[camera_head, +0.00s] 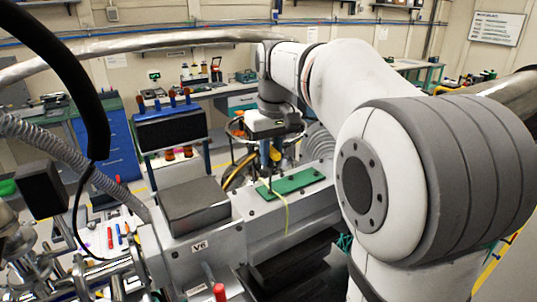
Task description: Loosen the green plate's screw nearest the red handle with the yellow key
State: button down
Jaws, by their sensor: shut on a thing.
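The green plate (297,181) lies flat on the grey beamline housing in the middle of the view. Small dark spots on it look like screws, too small to make out well. My gripper (269,158) points down above the plate's far left end. A red handle (220,292) stands at the bottom edge, nearer the camera than the plate.
A grey block (194,205) sits on the housing left of the plate, above a V6 label. A dark box (171,128) with blue-topped tools stands behind. Hoses and metal fittings crowd the left.

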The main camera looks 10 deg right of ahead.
jog(key=shift+r, duration=1.55)
